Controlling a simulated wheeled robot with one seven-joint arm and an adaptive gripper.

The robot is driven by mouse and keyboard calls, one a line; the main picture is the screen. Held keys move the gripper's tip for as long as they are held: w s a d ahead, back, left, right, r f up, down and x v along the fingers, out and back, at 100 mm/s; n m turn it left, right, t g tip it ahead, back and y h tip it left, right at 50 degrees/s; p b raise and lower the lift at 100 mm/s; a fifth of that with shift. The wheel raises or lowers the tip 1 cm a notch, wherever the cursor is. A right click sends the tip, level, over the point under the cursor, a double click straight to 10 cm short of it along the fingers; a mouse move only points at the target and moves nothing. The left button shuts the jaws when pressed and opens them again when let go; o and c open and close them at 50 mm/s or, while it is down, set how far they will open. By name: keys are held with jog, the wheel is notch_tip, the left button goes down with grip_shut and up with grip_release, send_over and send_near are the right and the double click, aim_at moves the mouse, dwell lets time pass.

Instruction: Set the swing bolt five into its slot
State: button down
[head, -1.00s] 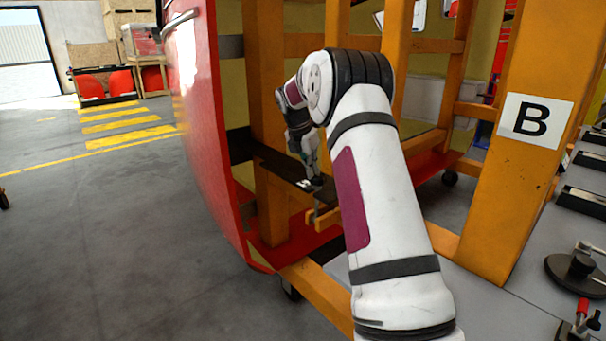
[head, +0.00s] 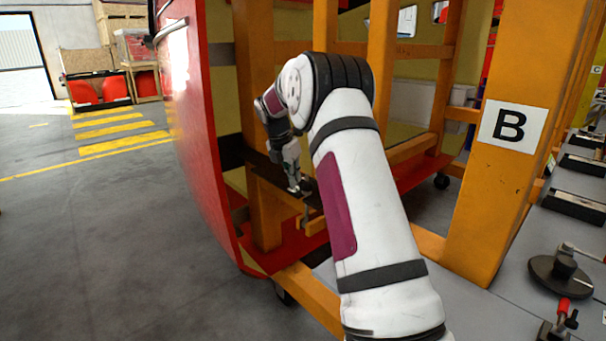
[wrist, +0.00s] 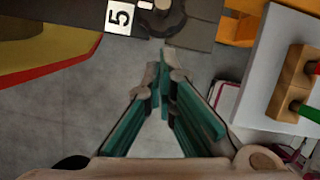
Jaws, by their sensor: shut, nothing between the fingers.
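In the wrist view, a dark bracket (wrist: 80,12) bears a white label with a 5 (wrist: 119,17). Next to the label is a dark rounded part (wrist: 160,20), perhaps the swing bolt five; it is cut by the top edge and its slot cannot be made out. My gripper (wrist: 164,58) is shut and empty, its fingertips together just below this part in the picture. I cannot tell whether they touch it. In the head view, my gripper (head: 296,188) is at the bracket on the orange frame, and hides part of it.
The red nosecone shell (head: 200,130) stands left of my arm. Orange posts (head: 262,120) and a post with a B sign (head: 513,125) flank the arm. A grey worktop (head: 490,315) with fixtures is at right.

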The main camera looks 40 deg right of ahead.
jog(key=b+v, duration=0.1)
jog(key=v, duration=0.9)
jog(key=shift+d, duration=0.1)
